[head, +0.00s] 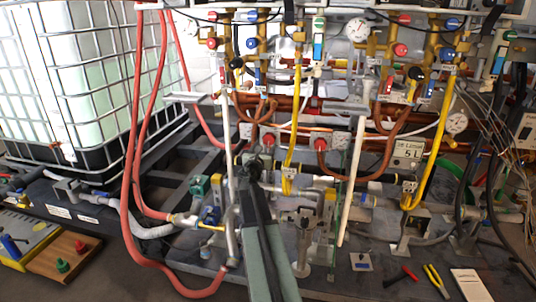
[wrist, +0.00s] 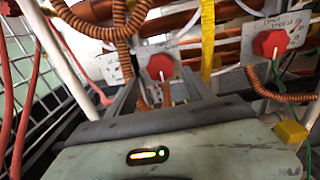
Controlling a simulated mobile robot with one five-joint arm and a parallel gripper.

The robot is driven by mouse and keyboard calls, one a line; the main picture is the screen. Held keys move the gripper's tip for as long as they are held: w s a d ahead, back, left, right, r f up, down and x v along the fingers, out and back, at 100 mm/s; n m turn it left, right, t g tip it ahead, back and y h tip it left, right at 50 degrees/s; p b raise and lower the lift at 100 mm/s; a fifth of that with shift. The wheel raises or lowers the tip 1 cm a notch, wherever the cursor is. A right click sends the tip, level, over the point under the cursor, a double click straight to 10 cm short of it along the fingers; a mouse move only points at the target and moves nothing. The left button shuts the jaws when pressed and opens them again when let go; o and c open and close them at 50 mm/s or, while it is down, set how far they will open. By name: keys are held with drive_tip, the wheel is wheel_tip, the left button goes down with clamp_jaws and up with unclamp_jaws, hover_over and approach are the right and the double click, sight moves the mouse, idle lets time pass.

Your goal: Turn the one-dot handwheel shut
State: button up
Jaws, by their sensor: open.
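Two red handwheels sit on pale plates on the pipework. In the wrist view the left handwheel (wrist: 160,66) is near the middle and the right handwheel (wrist: 270,43) is at upper right. In the head view the left handwheel (head: 268,140) and right handwheel (head: 320,143) are small, at mid height. The dot marks are too small to read, so I cannot tell which wheel has one dot. My gripper (head: 251,166) is at the dark end of my arm, below and in front of the left handwheel, apparently apart from it. It is open; its fingertips are not clear.
Orange coiled cord (wrist: 124,40) hangs near the plates. A caged tank (head: 75,80) stands left with red hoses (head: 128,170) beside it. Tools, including yellow-handled pliers (head: 436,281), lie at lower right.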

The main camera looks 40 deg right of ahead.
sight(268, 139)
drive_tip(key=x, duration=0.8)
drive_tip(key=shift+r, duration=0.1)
drive_tip(key=shift+s+a, duration=0.1)
drive_tip(key=c, duration=1.1)
